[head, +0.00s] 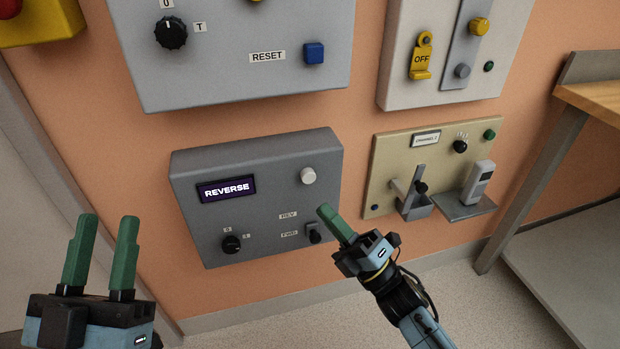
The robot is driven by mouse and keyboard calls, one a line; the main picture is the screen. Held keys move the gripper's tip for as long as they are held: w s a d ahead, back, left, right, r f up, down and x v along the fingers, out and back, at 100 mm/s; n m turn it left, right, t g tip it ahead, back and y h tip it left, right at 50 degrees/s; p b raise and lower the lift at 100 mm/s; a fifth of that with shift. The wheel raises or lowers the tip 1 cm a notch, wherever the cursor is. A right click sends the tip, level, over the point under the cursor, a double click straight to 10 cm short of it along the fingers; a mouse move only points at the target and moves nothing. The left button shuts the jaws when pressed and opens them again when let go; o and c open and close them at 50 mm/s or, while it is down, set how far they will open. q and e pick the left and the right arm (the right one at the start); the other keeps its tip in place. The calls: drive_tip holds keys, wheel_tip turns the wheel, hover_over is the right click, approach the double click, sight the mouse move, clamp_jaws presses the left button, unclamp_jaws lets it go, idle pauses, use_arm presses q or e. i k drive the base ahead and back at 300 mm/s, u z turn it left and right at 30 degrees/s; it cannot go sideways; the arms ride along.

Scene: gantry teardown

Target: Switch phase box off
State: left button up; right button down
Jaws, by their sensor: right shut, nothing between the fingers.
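The grey box with a lit display (228,189) reading REVERSE, likely the phase box (262,206), is mounted low on the wall. A black rotary knob (231,244) with small labels above and beside it sits at its lower left. A small switch (314,232) sits at its lower right beside REV and FWD labels, and a white round button (308,176) is at its upper right. My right gripper (328,213) is shut and empty, its tip in front of the box's right edge near the switch. My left gripper (105,250) is open and empty, left of the box.
A larger grey box (230,80) with a RESET label and blue button hangs above. A panel with a yellow OFF handle (421,57) is at upper right. A beige panel (395,150) with brackets is to the right. A wooden-topped bench (590,95) stands far right.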

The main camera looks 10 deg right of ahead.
sight(231, 245)
drive_tip(key=k, duration=1)
